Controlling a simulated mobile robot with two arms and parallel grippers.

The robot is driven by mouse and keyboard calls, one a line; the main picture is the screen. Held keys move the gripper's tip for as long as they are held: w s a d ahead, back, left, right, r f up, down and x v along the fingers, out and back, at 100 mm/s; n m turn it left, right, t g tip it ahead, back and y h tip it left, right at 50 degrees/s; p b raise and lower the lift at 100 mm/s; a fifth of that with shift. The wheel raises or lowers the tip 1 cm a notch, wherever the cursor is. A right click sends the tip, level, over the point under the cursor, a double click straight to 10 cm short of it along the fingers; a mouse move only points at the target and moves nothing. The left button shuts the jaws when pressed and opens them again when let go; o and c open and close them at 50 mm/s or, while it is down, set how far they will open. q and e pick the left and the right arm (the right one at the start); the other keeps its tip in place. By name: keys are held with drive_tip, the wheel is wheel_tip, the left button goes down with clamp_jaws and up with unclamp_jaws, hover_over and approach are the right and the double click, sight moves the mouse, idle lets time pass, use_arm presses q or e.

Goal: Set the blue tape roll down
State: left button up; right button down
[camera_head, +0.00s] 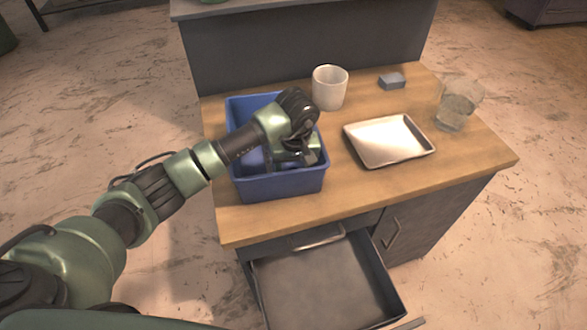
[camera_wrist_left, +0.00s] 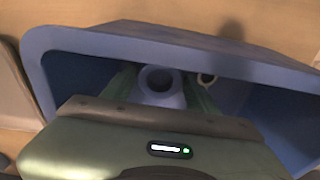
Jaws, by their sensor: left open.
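The blue tape roll (camera_wrist_left: 162,92) shows in the left wrist view inside the blue bin (camera_head: 285,187). Its round opening faces the camera, and its lower part is hidden behind my gripper body. My left gripper (camera_wrist_left: 163,84) is open, with one greenish finger on each side of the roll; I cannot tell whether either touches it. In the head view my left gripper (camera_head: 297,158) reaches down into the bin, and the arm hides much of the bin's inside. My right gripper is not in view.
On the wooden table (camera_head: 360,190) stand a white cup (camera_head: 329,90), a metal tray (camera_head: 389,141), a small blue-grey block (camera_head: 391,80) and a clear glass (camera_head: 454,112). A small ring-like item (camera_wrist_left: 207,78) is beyond the roll. An open drawer (camera_head: 325,285) juts out in front.

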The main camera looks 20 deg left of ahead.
use_arm(q)
drive_tip(key=shift+r, duration=0.65)
wheel_tip(320, 180, up, 11)
drive_tip(key=s+b, duration=0.1)
drive_tip(key=b, duration=0.2)
drive_tip(key=shift+s+d, duration=0.3)
drive_tip(key=shift+d, duration=0.15)
